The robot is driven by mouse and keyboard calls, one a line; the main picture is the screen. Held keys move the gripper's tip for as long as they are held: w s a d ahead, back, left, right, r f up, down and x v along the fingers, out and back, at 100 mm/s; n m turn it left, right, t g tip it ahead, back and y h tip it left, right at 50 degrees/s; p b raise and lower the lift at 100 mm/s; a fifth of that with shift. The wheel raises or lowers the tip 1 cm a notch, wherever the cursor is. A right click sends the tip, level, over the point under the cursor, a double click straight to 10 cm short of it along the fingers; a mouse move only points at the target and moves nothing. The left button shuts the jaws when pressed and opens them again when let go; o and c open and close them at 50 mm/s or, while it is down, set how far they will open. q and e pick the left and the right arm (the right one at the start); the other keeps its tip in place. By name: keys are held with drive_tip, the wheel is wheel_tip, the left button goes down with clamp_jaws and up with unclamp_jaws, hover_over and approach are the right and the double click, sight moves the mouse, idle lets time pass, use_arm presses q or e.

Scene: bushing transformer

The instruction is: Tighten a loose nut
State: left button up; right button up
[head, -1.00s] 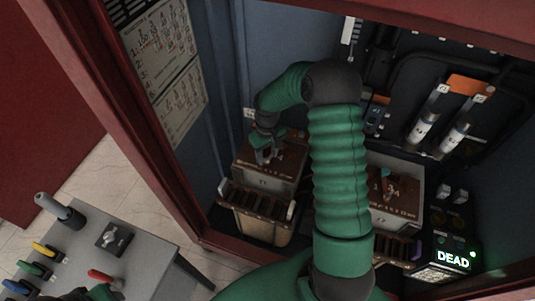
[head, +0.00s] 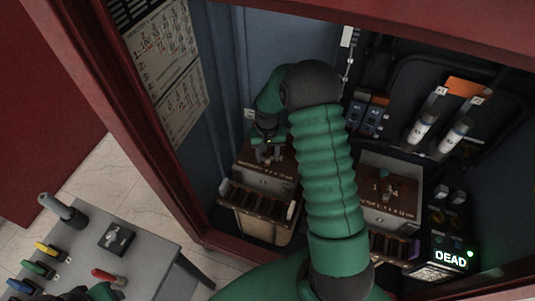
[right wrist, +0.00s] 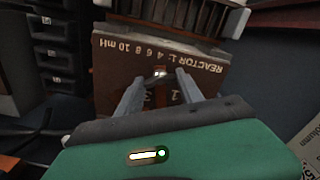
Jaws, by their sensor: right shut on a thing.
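My right gripper (head: 268,158) reaches down over the brown top of the left box in the head view. In the right wrist view its two grey fingers (right wrist: 158,76) close in around a small bright nut (right wrist: 159,72) on the brown panel (right wrist: 205,75) marked "REACTOR L". The fingers hide part of the nut and of the panel's markings. I cannot tell from here how tightly the nut sits. A bit of my left arm and gripper (head: 76,294) shows at the bottom left edge, mostly cut off; its jaws cannot be made out.
A second brown-topped box (head: 392,187) stands to the right, partly behind my right arm. A lit "DEAD" display (head: 451,258) is at the lower right. A grey table (head: 150,255) with tools stands outside the red cabinet frame (head: 150,150).

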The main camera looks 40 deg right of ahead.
drive_tip(key=shift+m+p, duration=0.55)
drive_tip(key=shift+m, duration=1.65)
drive_tip(key=o, duration=1.1)
drive_tip(key=shift+c, duration=0.2)
drive_tip(key=o, duration=0.3)
drive_tip(key=shift+w+d+f, duration=0.1)
drive_tip(key=shift+w, duration=0.05)
wheel_tip(320, 180, up, 17)
drive_tip(key=shift+f+b, duration=0.15)
drive_tip(key=shift+b, duration=0.15)
